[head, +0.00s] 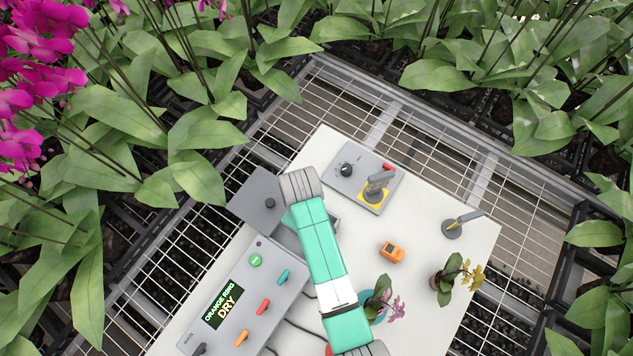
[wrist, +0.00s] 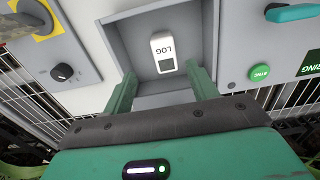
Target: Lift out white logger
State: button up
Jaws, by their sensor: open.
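The white logger (wrist: 163,50), marked LOG with a dark window, lies inside an open grey box (wrist: 118,45) in the wrist view. My gripper (wrist: 162,76) is open, and its two green fingers stand at the near side of the box, one on each side of the logger's line. The logger lies beyond the fingertips, and nothing is between them. I cannot tell how deep the fingers reach. In the head view my arm covers the logger and the gripper; only part of the grey box (head: 288,238) shows beside it.
A grey plate with a dark knob (head: 255,196) sits left of the box. A control panel (head: 228,285) with coloured levers and a knob panel (head: 350,160) flank it.

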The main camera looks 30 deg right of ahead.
jog(key=shift+a, duration=0.15)
jog(key=shift+s+a+f, duration=0.1)
jog(key=shift+a+f, duration=0.15)
jog(key=shift+f, duration=0.8)
jog(key=shift+f+b, duration=0.75)
jog(key=shift+f, duration=2.05)
jog(key=c, duration=1.1)
notch_tip(320, 180, up, 10)
jog(key=shift+r+p, duration=0.1)
jog(key=shift+p, duration=0.9)
